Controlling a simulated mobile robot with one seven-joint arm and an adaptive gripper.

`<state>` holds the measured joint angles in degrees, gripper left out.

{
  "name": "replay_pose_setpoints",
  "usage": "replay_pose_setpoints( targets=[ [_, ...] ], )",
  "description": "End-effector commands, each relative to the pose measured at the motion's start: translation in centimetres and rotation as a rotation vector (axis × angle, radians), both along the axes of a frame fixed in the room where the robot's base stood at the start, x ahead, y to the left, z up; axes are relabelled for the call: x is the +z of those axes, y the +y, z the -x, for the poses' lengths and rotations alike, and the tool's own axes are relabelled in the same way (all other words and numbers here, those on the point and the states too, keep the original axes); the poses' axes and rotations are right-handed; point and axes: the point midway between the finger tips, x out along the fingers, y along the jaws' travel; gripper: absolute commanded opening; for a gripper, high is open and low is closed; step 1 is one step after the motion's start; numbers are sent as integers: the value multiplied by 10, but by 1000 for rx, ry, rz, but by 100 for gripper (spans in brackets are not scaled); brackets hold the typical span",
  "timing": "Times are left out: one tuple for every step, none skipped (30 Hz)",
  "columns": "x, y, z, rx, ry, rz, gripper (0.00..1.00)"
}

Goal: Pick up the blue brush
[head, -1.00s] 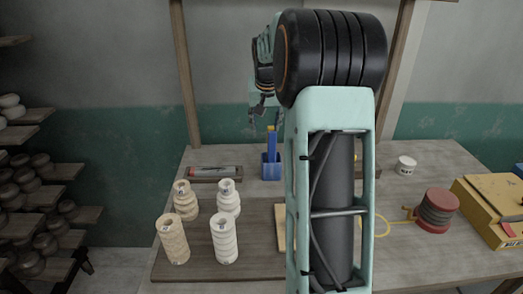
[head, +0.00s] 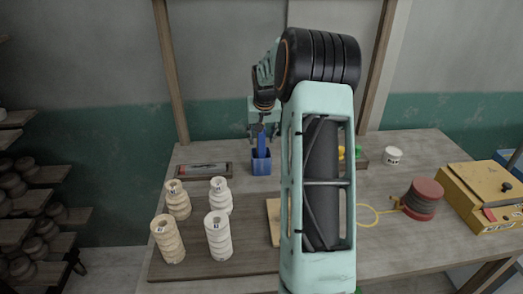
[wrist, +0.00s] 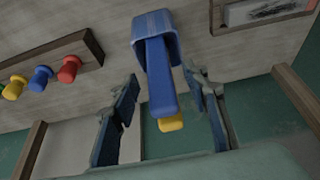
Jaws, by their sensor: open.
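The blue brush (head: 261,146) stands upright in a small blue cup (head: 261,168) at the back of the table. In the wrist view the blue handle (wrist: 159,75) rises out of the cup (wrist: 154,22), and a yellow piece (wrist: 172,124) shows just past its end; I cannot tell if it belongs to the brush. My gripper (head: 260,129) is above the cup, at the top of the handle. In the wrist view my gripper (wrist: 163,88) is open, with one finger on each side of the handle and visible gaps between.
A wooden tray (head: 228,170) with a tool lies left of the cup. Several pale clay stacks (head: 218,235) stand at front left. A rack with red, blue and yellow pegs (wrist: 69,69) is nearby. A white cup (head: 392,156), red spool (head: 424,198) and yellow box (head: 484,190) are at right.

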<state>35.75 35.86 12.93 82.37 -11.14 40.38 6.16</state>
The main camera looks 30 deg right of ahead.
Motion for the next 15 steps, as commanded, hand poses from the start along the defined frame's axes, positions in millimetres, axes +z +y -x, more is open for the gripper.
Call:
replay_pose_setpoints(
  targets=[
    [-6,-1,-2,0,2,-2,42],
    [-9,-2,-4,0,0,-1,42],
    [-12,-2,-5,0,0,-1,42],
    [-14,-3,-6,0,0,-1,42],
    [-15,-3,-6,0,0,0,42],
    [-16,-3,-7,0,-1,0,42],
    [-17,-3,-7,0,-1,0,42],
    [-17,-3,-7,0,-1,0,42],
    [-17,-3,-7,0,-2,1,42],
    [-17,-3,-7,0,-2,1,42],
    [-17,-3,-7,0,-2,1,42],
    [-17,-3,-7,0,-1,0,42],
    [-17,-3,-7,0,-1,0,41],
    [-17,-3,-7,0,-1,0,38],
    [-17,-3,-7,0,-1,0,33]
  ],
)
